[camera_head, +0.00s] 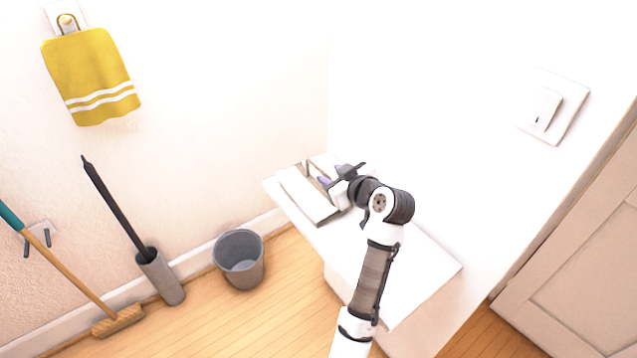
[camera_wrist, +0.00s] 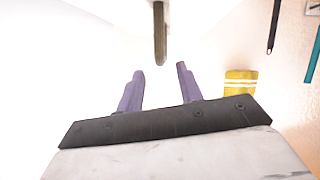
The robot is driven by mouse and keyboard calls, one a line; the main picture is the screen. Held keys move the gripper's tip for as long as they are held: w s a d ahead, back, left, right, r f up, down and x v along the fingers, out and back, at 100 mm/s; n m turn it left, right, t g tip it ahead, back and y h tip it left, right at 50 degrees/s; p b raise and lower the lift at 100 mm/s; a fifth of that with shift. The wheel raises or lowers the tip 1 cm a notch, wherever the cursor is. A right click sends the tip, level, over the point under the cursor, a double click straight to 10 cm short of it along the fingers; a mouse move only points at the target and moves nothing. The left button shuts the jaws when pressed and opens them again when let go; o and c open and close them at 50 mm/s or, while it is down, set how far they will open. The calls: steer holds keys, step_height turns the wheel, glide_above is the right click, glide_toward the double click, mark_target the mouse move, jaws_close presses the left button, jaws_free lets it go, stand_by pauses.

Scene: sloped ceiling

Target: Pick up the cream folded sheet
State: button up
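A pale, flat, slab-like item (camera_head: 303,194) with a grey front edge lies on the white counter in the head view. It may be the cream folded sheet, but glare keeps me from being sure. My gripper (camera_head: 332,175) is over the back part of the counter, just right of this item. In the wrist view my gripper (camera_wrist: 160,72) has its two purple fingers spread apart, with nothing visible between them. I cannot make out the sheet in the washed-out wrist view.
The white counter (camera_head: 425,268) has bare room at its front right. A narrow brownish upright piece (camera_wrist: 160,32) stands ahead of the fingers in the wrist view. A grey bin (camera_head: 240,262) stands on the floor to the left. A yellow towel (camera_head: 92,75) hangs on the wall.

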mark_target(319, 168)
steer(key=x, duration=0.2)
steer(key=p+x, duration=0.2)
steer(key=x, duration=0.1)
steer(key=shift+w+a+r, duration=0.15)
steer(key=shift+w+a, duration=0.1)
steer(key=shift+a, duration=0.2)
steer(key=shift+w+a+f+p, duration=0.15)
steer(key=shift+w+f+p, duration=0.15)
jaws_close()
steer(key=shift+r, duration=0.1)
stand_by(0.8)
